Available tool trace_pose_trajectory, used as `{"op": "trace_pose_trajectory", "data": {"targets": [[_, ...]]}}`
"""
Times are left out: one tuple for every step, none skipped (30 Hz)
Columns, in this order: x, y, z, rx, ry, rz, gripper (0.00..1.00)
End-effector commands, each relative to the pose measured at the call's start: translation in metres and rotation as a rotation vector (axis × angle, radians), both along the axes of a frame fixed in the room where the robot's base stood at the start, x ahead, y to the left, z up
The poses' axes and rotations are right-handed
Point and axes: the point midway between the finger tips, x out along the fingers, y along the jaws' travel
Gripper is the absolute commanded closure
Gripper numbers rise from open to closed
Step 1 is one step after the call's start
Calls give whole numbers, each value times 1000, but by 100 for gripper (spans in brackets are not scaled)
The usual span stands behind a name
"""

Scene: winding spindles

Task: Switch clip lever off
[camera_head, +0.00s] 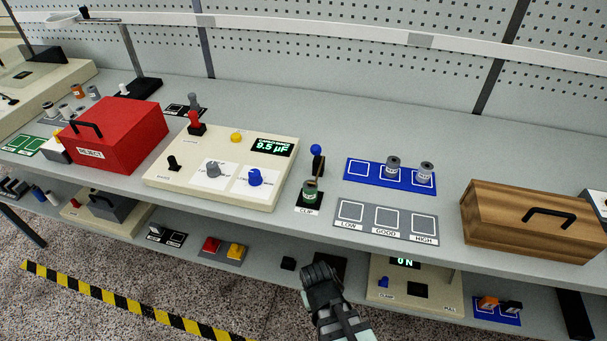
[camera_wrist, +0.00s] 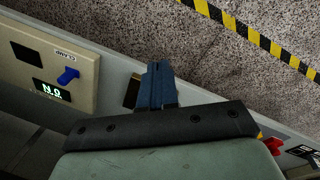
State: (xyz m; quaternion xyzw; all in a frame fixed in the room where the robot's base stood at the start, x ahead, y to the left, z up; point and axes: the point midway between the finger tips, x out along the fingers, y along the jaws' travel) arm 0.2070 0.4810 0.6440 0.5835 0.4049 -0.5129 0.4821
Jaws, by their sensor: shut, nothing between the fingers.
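The clip (camera_head: 309,209) is a black fixture labelled CLIP on the upper bench, right of the cream meter box. A green-grey cylinder (camera_head: 310,193) sits in it. Its lever (camera_head: 316,152), with a blue ball knob, stands up behind the cylinder. My gripper (camera_head: 320,272) is shut and empty, in front of the bench's front edge and well below and apart from the clip. The wrist view shows its dark fingers (camera_wrist: 160,85) together, pointing towards the floor side. The clip is not in the wrist view.
The cream meter box (camera_head: 222,168) reads 9.5 µF. A blue tray (camera_head: 372,174) with two cylinders and a grey LOW/GOOD/HIGH tray (camera_head: 386,216) lie right of the clip. A wooden box (camera_head: 525,218) stands further right.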

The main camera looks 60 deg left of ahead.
Motion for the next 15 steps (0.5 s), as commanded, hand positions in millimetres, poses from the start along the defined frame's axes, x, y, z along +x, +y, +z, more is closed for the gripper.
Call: {"op": "trace_pose_trajectory", "data": {"targets": [[-9,11,9,14,-18,32,100],[-14,17,15,22,-28,48,100],[-20,24,21,31,-42,71,100],[-24,29,26,38,-53,88,100],[-30,34,32,46,-63,105,100],[-36,41,39,56,-78,129,100],[-41,46,45,64,-91,148,100],[-46,51,51,72,-102,167,100],[-53,58,59,81,-119,194,100],[-58,62,65,89,-131,212,100],[-63,67,72,98,-146,232,100],[-70,74,80,109,-163,259,100],[-75,78,87,117,-178,281,100],[-80,83,94,125,-193,303,100],[-88,89,103,135,-215,334,100]]}}
